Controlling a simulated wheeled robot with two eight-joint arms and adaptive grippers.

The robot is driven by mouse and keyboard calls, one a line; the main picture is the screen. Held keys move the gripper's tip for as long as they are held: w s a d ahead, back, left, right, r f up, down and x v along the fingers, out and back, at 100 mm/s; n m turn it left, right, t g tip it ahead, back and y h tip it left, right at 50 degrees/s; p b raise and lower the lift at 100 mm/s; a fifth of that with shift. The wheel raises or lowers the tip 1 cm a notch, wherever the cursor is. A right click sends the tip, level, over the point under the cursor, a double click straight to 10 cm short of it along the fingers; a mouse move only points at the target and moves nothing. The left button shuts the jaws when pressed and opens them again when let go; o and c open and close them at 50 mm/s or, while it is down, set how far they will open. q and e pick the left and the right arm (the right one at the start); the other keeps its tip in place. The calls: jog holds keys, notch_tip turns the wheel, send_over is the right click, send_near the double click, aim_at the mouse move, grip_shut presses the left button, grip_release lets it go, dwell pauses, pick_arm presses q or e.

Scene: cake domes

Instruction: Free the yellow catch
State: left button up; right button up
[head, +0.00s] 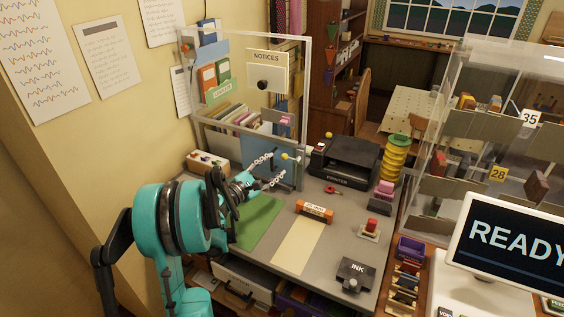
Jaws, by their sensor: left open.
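A small yellow knob (284,156), which looks like the yellow catch, shows at the lower right of a clear framed panel (305,120). My left gripper (278,177) is open, just in front of the panel's lower edge and slightly below the knob. Its fingers look empty. I cannot tell whether a finger touches the knob or the panel. My right gripper is out of view.
Behind the panel are books, folders and a NOTICES sign (267,60). A black printer (344,160) stands right of the gripper, with a yellow spot at its back left corner.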

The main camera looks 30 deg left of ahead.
pick_arm(q)
jog(key=w, duration=0.5)
jog(key=shift+w+d, duration=0.1)
jog(key=shift+d, duration=0.15)
jog(key=shift+c, duration=0.3)
jog(key=shift+f, duration=0.1)
grip_shut()
